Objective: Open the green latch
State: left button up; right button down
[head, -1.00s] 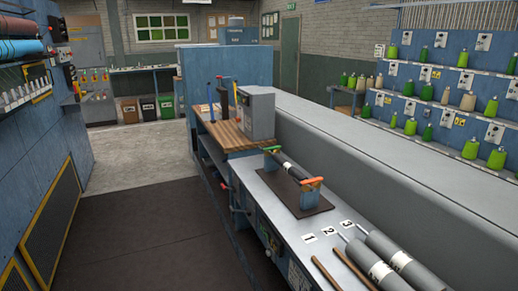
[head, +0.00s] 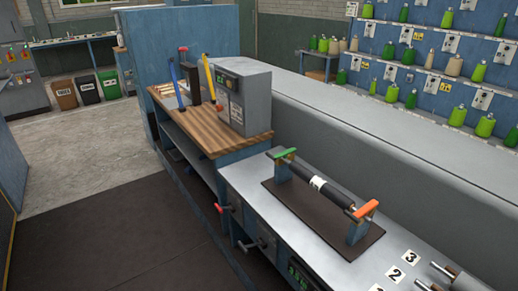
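The green latch (head: 284,153) lies across the top of the far blue post of a roller stand on the grey bench. An orange latch (head: 366,209) tops the near post and sits at an angle. A black roller (head: 321,186) with a white label rests between the two posts. The stand is on a dark mat (head: 290,206). From here I cannot tell for sure whether the green latch is fastened. Neither of my grippers is in view.
A wooden-topped bench (head: 190,125) holds a grey box (head: 244,96) beyond the stand. Number cards and roller ends lie at the bench's near right. A long grey block (head: 400,150) runs behind the bench. Dark floor matting (head: 130,235) at left is clear.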

aim_at(284, 154)
jog(key=i+j, duration=0.4)
jog(key=i+j+z, duration=0.15)
jog(key=i+j, duration=0.25)
jog(key=j, duration=0.1)
